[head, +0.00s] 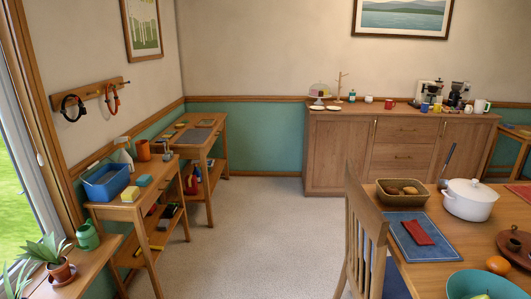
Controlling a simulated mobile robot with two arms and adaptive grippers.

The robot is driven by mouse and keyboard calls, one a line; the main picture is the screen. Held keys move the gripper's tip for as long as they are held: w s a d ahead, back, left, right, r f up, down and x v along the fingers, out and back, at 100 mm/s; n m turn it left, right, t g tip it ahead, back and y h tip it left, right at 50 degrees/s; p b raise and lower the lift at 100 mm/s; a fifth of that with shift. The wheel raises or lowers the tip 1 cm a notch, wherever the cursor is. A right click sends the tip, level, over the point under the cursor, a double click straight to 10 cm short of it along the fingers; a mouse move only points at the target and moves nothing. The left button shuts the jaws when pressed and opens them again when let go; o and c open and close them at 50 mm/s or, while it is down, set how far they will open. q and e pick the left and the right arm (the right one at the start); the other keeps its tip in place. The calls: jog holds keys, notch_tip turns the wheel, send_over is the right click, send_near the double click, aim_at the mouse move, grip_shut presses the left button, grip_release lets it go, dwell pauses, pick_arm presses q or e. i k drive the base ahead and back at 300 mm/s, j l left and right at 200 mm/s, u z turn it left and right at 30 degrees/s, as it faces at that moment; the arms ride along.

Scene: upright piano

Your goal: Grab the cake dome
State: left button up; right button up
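The cake dome (319,89) appears as a small, clear cover on a stand near the left end of the wooden sideboard, against the back wall. It is far off, and its knob and rim are too small to make out. Something yellowish shows through it. Neither of my grippers is in the head view.
The sideboard (408,157) also bears a wooden mug stand (339,85), small plates, mugs and a coffee maker (429,92). A dining table (460,235) and chair (362,230) stand at right. Side tables line the left wall. Open carpet (245,225) lies between.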

aim_at(320, 90)
jog(key=i+j+u, duration=0.15)
jog(key=i, duration=0.8)
jog(key=i+j+u, duration=0.1)
jog(key=i, duration=0.85)
jog(key=i+l+z, duration=0.15)
jog(key=i+z, duration=0.25)
jog(key=i, duration=0.7)
jog(key=i+j+z, duration=0.2)
jog(key=i+z, duration=0.2)
jog(key=i, duration=0.65)
jog(key=i+l, duration=0.5)
jog(key=i, duration=0.2)
